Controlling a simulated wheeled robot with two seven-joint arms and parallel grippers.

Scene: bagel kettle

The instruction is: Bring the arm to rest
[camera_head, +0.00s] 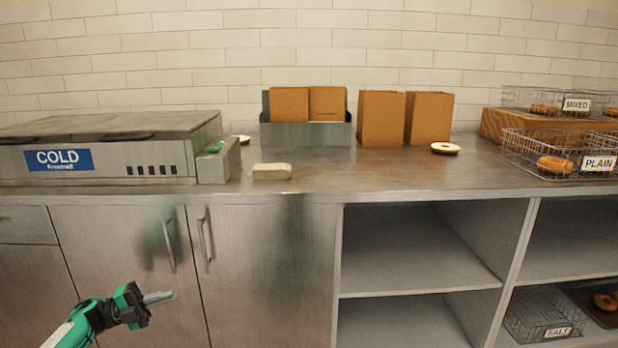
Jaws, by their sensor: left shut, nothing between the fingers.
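My left gripper (158,297) is at the lower left, in front of the cabinet doors and below the counter edge. Its fingers are together and point right, with nothing between them. The green and white end of my left arm comes in from the bottom left corner. The gripper looks apart from the cabinet and touches nothing that I can see. My right gripper is not in view.
The counter (380,175) holds a cold unit (110,155), a pale block (272,171), brown bags (381,118), a cut bagel (445,148) and a PLAIN wire basket (540,147). Door handles (205,238) stick out near my left gripper. Open shelves (415,250) are at right.

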